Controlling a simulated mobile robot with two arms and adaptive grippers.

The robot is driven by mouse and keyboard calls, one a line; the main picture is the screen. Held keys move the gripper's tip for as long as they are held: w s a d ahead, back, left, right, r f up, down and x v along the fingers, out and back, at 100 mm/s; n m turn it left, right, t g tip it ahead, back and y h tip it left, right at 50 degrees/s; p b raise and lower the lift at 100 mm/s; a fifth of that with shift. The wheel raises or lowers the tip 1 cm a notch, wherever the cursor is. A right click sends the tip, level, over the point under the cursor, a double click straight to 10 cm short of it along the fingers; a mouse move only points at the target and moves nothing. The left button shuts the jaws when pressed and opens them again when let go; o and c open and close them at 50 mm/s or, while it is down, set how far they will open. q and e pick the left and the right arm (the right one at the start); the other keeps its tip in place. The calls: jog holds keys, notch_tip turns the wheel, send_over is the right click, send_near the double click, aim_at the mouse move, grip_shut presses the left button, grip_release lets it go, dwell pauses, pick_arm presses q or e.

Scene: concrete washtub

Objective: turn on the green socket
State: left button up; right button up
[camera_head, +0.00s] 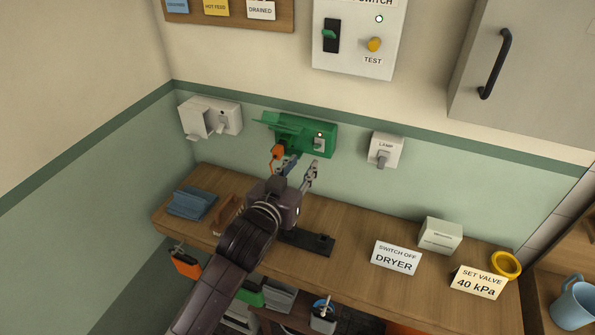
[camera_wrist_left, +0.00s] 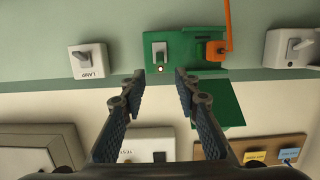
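The green socket (camera_head: 291,132) is on the wall above the bench, its green flap (camera_wrist_left: 217,105) open. Its grey rocker switch (camera_head: 319,144) is at its right end, below a small pale indicator; the switch also shows in the wrist view (camera_wrist_left: 160,49). An orange plug (camera_wrist_left: 215,48) with an orange cable sits in the socket. My left gripper (camera_head: 300,168) is in front of and below the socket. Its fingers are apart and empty, and in the wrist view the gap (camera_wrist_left: 160,79) lines up with the switch. I see no contact. My right gripper is out of view.
A white socket (camera_head: 229,115) with an open cover is to the left, and a LAMP switch (camera_head: 386,150) to the right. A switch panel (camera_head: 358,55) hangs above.

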pick_arm(q)
jog(key=shift+v, duration=1.15)
jog(key=s+a+f+n+g+y, duration=0.1)
jog(key=s+a+f+g+y, duration=0.15)
jog(key=s+a+f, duration=0.35)
jog(key=s+a+f+n+g+y, duration=0.1)
jog(key=s+a+f+g, duration=0.2)
jog(key=s+f, duration=0.5)
jog(key=s+a+f+g+y, duration=0.1)
jog(key=s+a+f+g, duration=0.25)
jog(key=s, duration=0.55)
jog(key=s+a+f+g, duration=0.2)
jog(key=s+a+f, duration=0.25)
jog(key=s, duration=0.45)
jog(key=s+f+g+b, duration=0.1)
jog(key=s+f, duration=0.1)
jog(key=f, duration=1.3)
jog(key=s+f+g+b, duration=0.1)
jog(key=s+f, duration=0.1)
jog(key=f, duration=1.4)
jog(key=s+a+f+g+b, duration=0.1)
jog(key=s+a+f, duration=0.2)
jog(key=s+f, duration=1.2)
jog(key=shift+s+f+m, duration=0.25)
jog(key=shift+s+m, duration=0.15)
